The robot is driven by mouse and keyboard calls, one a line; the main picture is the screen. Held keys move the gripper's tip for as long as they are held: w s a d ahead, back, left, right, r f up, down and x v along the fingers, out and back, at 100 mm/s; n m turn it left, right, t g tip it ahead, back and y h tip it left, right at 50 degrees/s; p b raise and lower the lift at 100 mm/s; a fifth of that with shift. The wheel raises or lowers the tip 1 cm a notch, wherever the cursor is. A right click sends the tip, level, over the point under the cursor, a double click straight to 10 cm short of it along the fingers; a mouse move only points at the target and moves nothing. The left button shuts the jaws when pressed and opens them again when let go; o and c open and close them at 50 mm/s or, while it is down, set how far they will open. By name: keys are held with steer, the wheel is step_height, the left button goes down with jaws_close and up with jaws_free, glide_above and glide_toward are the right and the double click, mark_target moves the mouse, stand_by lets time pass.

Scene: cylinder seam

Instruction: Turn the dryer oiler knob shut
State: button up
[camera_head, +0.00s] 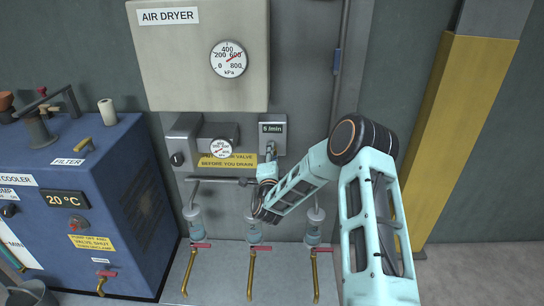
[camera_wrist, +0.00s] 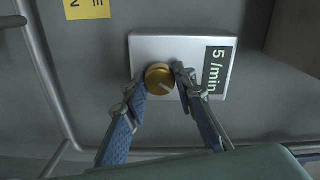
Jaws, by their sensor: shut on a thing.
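The oiler is a grey box (camera_head: 272,143) with a dark display reading 5 /min, below the AIR DRYER panel. The wrist view shows the same box (camera_wrist: 200,48) with its display at right. Its round brass knob (camera_wrist: 159,77) has a pale index line pointing to the lower right. My gripper (camera_wrist: 162,75) is shut on the knob, one finger on each side. In the head view my gripper (camera_head: 270,160) reaches the underside of the box, and the knob is hidden there.
The AIR DRYER panel (camera_head: 195,60) with a gauge is above. A grey unit (camera_head: 186,140) with a knob and gauge is left of the oiler. Several glass bowls with red-handled drain valves hang below. A blue cooler (camera_head: 90,200) stands left. A yellow post (camera_head: 450,130) is right.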

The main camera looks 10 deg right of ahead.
steer(key=shift+n+b, duration=1.45)
steer(key=shift+n, duration=2.15)
steer(key=o, duration=1.2)
steer(key=shift+c, duration=0.2)
steer(key=s+a, duration=0.2)
steer(key=s, duration=0.9)
steer(key=shift+s+a, duration=0.2)
steer(key=shift+s, duration=0.2)
